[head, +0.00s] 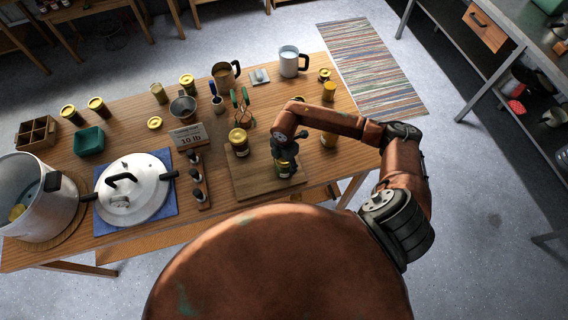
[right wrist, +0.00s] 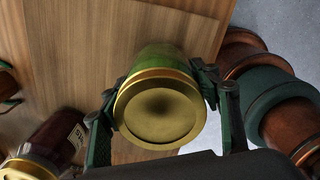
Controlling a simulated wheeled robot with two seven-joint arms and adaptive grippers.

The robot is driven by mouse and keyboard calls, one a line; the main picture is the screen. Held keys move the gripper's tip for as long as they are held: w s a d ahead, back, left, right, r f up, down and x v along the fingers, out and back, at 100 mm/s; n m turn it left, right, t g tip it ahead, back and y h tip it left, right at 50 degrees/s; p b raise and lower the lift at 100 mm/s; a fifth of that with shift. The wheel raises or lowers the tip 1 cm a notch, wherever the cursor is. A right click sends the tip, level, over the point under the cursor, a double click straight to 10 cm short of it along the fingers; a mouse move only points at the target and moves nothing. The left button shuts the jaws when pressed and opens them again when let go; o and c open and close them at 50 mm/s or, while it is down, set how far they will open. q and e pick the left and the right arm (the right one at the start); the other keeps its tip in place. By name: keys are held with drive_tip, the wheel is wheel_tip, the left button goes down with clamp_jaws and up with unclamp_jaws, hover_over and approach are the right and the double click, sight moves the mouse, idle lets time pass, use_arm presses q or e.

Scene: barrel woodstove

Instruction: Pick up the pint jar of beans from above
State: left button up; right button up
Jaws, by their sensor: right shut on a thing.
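The pint jar of beans (right wrist: 160,95) has a gold lid and green contents in the right wrist view. In the head view the jar (head: 285,170) is at the right part of the wooden board (head: 243,185), mostly covered by my right gripper (head: 284,153). My right gripper comes from above, and its two fingers (right wrist: 162,105) are shut on opposite sides of the jar just below the lid. The jar looks upright. I cannot tell whether it touches the board. My left gripper is not in view.
A dark, labelled jar (head: 239,140) stands close by on the left; it also shows in the right wrist view (right wrist: 50,140). A weight sign (head: 188,137), small dark-topped items (head: 198,178), a pot lid (head: 132,188) and a large pot (head: 35,200) are farther left. Mugs (head: 290,62) stand behind.

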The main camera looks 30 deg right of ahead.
sight(284, 164)
drive_tip(key=shift+w, duration=0.1)
drive_tip(key=c, duration=0.7)
drive_tip(key=shift+r+p, duration=0.6)
drive_tip(key=shift+r, duration=0.2)
drive_tip(key=shift+c, duration=0.2)
drive_tip(key=shift+r, duration=0.15)
drive_tip(key=shift+r+p, duration=2.05)
drive_tip(key=shift+r, duration=0.55)
